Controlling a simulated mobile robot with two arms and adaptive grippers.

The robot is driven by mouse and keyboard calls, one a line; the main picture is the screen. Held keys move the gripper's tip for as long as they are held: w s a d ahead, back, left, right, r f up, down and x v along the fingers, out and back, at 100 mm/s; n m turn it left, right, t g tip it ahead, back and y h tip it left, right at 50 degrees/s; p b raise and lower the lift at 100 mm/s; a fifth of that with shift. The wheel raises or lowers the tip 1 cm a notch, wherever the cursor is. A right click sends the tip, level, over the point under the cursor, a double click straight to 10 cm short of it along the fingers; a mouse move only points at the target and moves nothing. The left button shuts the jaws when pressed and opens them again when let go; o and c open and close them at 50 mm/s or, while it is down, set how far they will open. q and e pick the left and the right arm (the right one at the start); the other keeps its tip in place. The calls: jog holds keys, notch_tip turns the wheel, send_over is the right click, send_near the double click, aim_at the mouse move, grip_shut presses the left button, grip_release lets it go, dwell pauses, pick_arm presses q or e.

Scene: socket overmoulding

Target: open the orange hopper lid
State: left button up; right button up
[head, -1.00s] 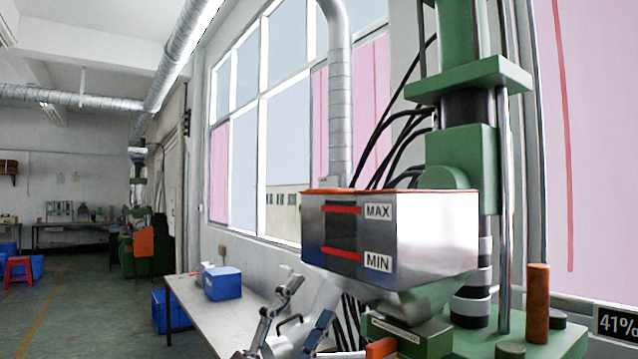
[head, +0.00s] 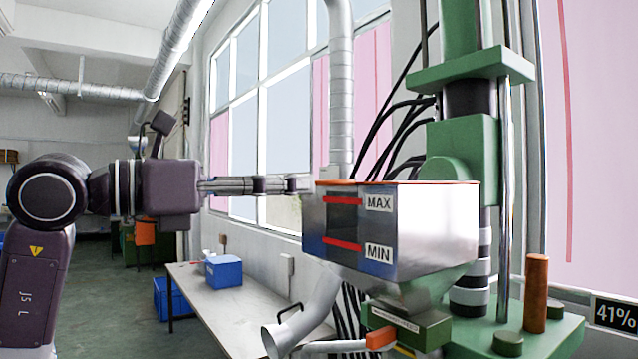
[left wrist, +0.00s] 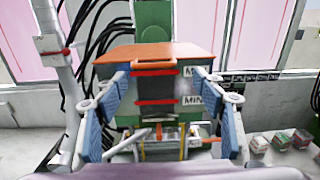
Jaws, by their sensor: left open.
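The orange lid (head: 420,182) shows in the head view as a thin flat edge on top of the metal hopper (head: 440,230); it looks closed. In the left wrist view the lid (left wrist: 180,50) shows its top, with an orange bar handle (left wrist: 153,65) along its near edge. My left gripper (head: 298,185) is level with the lid, just left of the hopper, fingers pointing at it. In the left wrist view its fingers (left wrist: 158,76) are spread on either side of the handle and hold nothing. Contact with the lid cannot be told. My right gripper is not in view.
The hopper stands on a green press (head: 465,150) with a tall column. A grey table (head: 235,290) with a blue bin (head: 223,271) stands behind by the wall. A metal duct (head: 340,90) and black cables run behind the hopper.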

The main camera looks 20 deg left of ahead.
aim_at(317, 183)
pick_arm(q)
jog(key=shift+y, duration=0.3)
jog(key=p+x, duration=0.1)
jog(key=x, duration=0.2)
jog(key=p+x, duration=0.2)
jog(key=x, duration=0.1)
jog(key=shift+w+r, duration=0.2)
jog(key=shift+w, duration=0.3)
jog(key=shift+w+d, duration=0.15)
jog(key=shift+w, duration=0.1)
jog(key=shift+c, duration=0.6)
